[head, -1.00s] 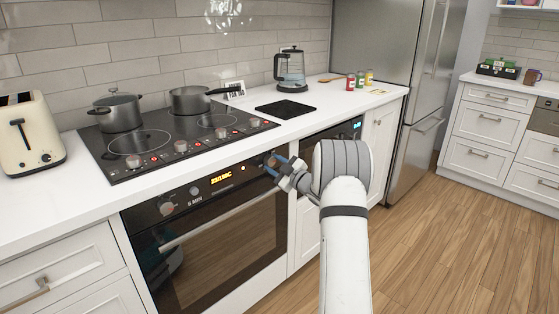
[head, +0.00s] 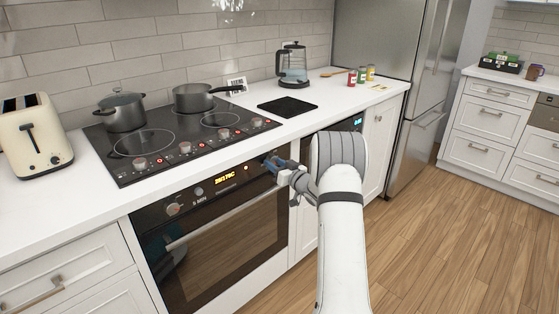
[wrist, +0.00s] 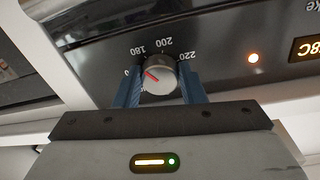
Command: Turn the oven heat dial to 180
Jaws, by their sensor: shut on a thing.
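The oven heat dial (wrist: 160,78) is a silver round knob on the oven's black front panel. My gripper (wrist: 158,88) is shut on the dial, one blue finger on each side. The dial's red mark points up and left in the wrist view, between the 180 label (wrist: 149,50) and a partly hidden label further left. The 200 and 220 labels lie further round to the right. In the head view my gripper (head: 271,163) is at the right end of the oven panel (head: 207,186) and covers most of the dial.
An orange display (head: 225,178) and another knob (head: 173,209) are further left on the panel. The oven handle (head: 215,222) runs below. A hob (head: 180,145) with two pots (head: 122,115) is above on the counter. The wood floor (head: 430,240) at right is clear.

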